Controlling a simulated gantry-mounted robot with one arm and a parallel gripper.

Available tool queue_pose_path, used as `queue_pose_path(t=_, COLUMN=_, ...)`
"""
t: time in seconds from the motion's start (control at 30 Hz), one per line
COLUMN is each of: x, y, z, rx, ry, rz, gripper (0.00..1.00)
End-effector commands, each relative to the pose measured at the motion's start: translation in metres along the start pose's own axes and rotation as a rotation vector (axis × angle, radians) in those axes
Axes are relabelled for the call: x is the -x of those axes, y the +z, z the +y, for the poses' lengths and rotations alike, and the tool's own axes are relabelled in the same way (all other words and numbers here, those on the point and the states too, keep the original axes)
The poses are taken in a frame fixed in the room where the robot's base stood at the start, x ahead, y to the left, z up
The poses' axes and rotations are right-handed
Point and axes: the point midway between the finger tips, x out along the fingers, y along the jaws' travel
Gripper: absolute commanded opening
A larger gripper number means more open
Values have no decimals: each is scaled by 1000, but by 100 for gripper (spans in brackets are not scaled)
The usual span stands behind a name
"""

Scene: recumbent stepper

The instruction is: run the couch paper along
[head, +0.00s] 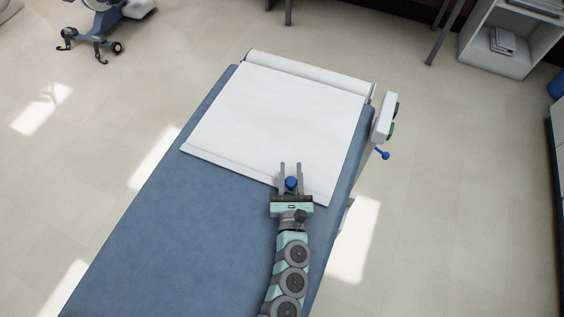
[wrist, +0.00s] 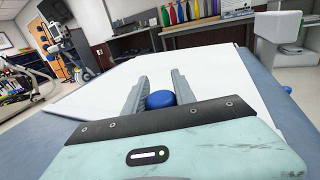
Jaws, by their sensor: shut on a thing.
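The blue padded couch (head: 190,215) runs from the lower left to the upper middle of the head view. The white couch paper (head: 285,110) lies flat over its far part, coming from a roll (head: 310,73) across the far end. A pale strip (head: 225,164) edges the paper's near side. My gripper (head: 290,166) is at this near edge, right of its middle, with its fingers on either side of a round blue knob (head: 291,184). The wrist view shows the knob (wrist: 160,99) between the fingers, with white paper (wrist: 215,75) beyond. The knob's base is hidden.
A white box with green parts (head: 384,117) and a blue-knobbed lever (head: 383,155) is at the couch's right side. A white shelf unit (head: 500,42) and an exercise machine (head: 97,25) stand farther off. The near couch surface left of my arm is clear.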

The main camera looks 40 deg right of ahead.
Motion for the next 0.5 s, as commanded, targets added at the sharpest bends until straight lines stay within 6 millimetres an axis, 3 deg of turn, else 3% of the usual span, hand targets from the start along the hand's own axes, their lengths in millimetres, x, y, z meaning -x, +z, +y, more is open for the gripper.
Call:
queue_pose_path(t=0.43, x=4, y=-1, z=-3, rx=2, ry=-8, rz=2, gripper=0)
queue_pose_path(t=0.47, x=4, y=-1, z=-3, rx=2, ry=-8, rz=3, gripper=33)
queue_pose_path(t=0.5, x=4, y=-1, z=-3, rx=2, ry=-8, rz=2, gripper=37)
